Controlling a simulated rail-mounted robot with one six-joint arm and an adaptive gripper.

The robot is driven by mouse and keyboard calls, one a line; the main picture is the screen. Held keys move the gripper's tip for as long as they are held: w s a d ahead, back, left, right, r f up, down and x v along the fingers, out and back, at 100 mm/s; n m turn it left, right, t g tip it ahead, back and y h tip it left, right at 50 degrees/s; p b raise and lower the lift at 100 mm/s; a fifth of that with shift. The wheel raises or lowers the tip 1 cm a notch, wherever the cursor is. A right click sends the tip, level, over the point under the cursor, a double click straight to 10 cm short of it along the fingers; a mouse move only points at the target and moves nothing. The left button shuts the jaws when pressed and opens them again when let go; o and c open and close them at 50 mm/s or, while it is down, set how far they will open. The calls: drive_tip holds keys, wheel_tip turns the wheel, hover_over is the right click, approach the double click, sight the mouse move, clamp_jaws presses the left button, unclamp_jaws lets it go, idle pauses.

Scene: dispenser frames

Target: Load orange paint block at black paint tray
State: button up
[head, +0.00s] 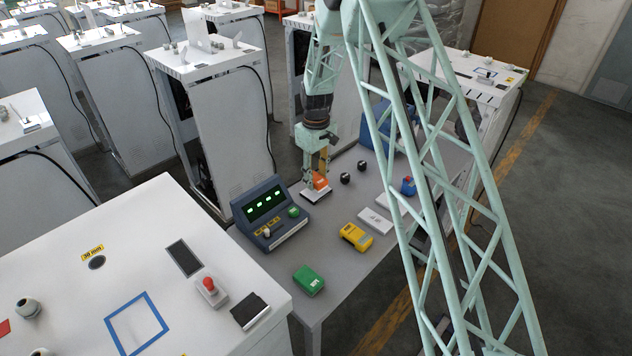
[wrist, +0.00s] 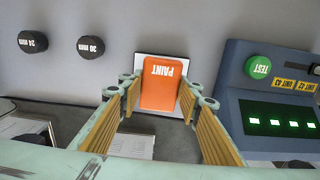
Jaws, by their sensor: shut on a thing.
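The orange paint block (head: 320,182) is between the fingers of my gripper (head: 316,178), low over the grey table near its back edge. In the wrist view the block (wrist: 160,88) shows its white PAINT label upside down, and the fingers (wrist: 167,90) are shut on it. A flat white plate with a dark border (head: 316,195) lies beneath the block; in the wrist view the plate (wrist: 186,66) is partly hidden behind it. I cannot tell whether block and plate touch. No tray marked black paint is readable; a small black square (head: 249,311) lies on the white cabinet.
A blue control box (head: 266,212) with green displays stands close left of my gripper. Two black knobs (head: 345,179) are to its right. A yellow block (head: 356,236), a green block (head: 308,280) and a white plate (head: 375,220) lie on the table, with bare room between them.

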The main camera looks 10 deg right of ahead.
sight(316, 177)
drive_tip(key=shift+r+p, duration=0.45)
drive_tip(key=shift+r, duration=1.5)
